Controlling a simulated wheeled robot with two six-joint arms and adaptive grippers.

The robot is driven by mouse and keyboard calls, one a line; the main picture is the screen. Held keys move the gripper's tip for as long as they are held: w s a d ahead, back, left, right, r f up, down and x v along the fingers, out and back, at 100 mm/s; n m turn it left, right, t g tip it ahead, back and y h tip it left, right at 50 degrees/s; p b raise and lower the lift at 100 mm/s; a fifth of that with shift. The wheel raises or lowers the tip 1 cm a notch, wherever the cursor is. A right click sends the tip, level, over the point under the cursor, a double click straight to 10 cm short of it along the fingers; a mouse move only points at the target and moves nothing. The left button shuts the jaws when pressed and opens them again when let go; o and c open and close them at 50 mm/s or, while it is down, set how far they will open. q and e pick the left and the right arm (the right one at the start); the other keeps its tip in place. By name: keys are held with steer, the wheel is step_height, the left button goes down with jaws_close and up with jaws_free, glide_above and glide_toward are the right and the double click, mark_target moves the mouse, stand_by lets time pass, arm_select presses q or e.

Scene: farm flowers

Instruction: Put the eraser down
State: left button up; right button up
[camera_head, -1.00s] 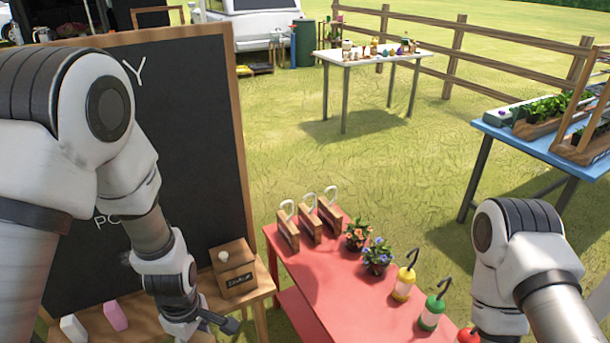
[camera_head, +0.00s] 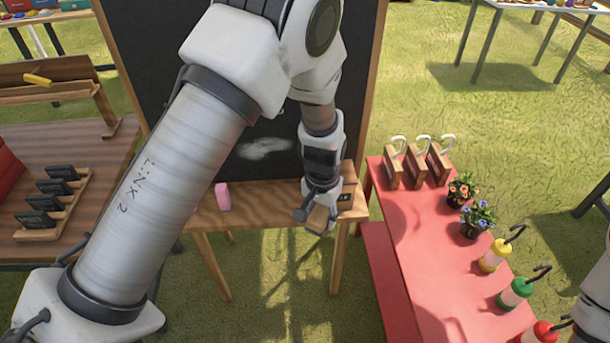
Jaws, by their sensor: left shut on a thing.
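My left gripper (camera_head: 318,220) is low in front of the wooden ledge of the chalkboard, near its right end. It is shut on the eraser, which my gripper mostly hides, so its shape is not clear. The black chalkboard (camera_head: 155,50) stands behind my left arm, with a pale smear (camera_head: 265,148) on it. A pink block (camera_head: 222,196) stands on the ledge (camera_head: 260,194). A small wooden box (camera_head: 347,198) sits at the ledge's right end, partly behind my gripper. Part of my right arm shows at the right edge, but its gripper is out of view.
A red table (camera_head: 415,245) at right holds wooden blocks with hooks, potted flowers (camera_head: 478,220) and hooked coloured bottles (camera_head: 515,293). A brown table (camera_head: 105,165) at left carries a rack of dark cards (camera_head: 50,205).

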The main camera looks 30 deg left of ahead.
arm_select(q)
steer(key=shift+a+f+m, duration=0.1)
steer(key=shift+a+m, duration=0.1)
steer(key=shift+m, duration=0.5)
steer(key=s+a+r+m+p, duration=0.15)
steer(key=s+a+m, duration=0.35)
steer(key=s+m, duration=0.55)
steer(key=p, duration=0.2)
glide_above(276, 204)
steer(key=shift+s+f+n, duration=0.1)
steer(key=shift+f+n, duration=0.35)
steer(key=shift+f, duration=0.2)
step_height(276, 204, down, 3)
steer(key=shift+f+p, duration=0.15)
steer(key=shift+p, duration=0.5)
steer(key=shift+a+f, duration=0.1)
steer(key=shift+f, duration=0.25)
steer(key=o, duration=1.1)
